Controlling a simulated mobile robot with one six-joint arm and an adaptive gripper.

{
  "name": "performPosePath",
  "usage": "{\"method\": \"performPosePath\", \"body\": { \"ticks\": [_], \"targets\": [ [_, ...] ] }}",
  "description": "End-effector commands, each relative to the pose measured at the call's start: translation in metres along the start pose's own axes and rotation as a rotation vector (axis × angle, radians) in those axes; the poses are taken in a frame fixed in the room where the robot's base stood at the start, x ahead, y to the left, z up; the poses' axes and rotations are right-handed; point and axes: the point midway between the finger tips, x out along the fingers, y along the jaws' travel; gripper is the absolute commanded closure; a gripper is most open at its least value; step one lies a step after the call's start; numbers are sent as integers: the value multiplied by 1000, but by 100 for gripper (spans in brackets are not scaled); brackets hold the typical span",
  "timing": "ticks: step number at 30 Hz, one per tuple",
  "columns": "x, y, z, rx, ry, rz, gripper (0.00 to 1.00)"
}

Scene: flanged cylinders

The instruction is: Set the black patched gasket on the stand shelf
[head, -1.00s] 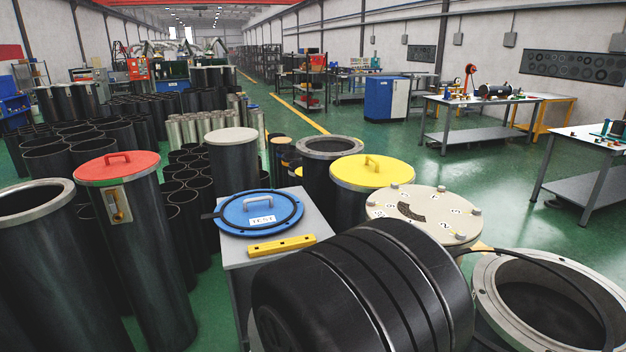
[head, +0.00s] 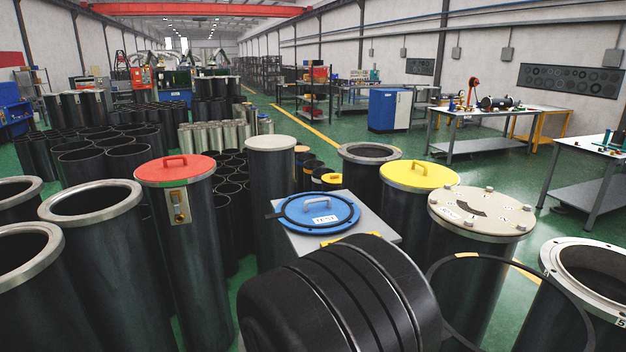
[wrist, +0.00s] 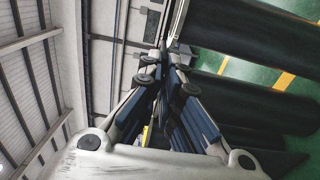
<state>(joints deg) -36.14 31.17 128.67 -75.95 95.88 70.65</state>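The black patched gasket (head: 510,262) is a large thin black ring with a tan patch on its upper left, in the head view. It hangs in the air right of my big black arm link, in front of the cylinders at the right. My gripper (wrist: 164,52) shows in the wrist view with its fingers come together at the tips; a thin dark strip lies at them, seemingly the gasket edge-on. The head view hides the grip behind my arm. The grey stand (head: 378,228) carries a blue lid (head: 319,211) with a black ring on it. Its shelf is hidden.
A red-lidded cylinder (head: 176,170) and open cylinders stand left. A yellow-lidded cylinder (head: 418,176), a bolted beige-lidded one (head: 482,211) and an open flanged one (head: 590,268) stand right. A yellow bar (head: 350,238) on the stand is partly covered by my arm.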

Motion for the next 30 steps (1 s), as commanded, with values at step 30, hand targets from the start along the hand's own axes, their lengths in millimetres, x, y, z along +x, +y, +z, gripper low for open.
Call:
{"method": "performPosePath", "body": {
  "ticks": [30],
  "targets": [
    [11,-139,-67,-10,594,15,100]
  ]
}}
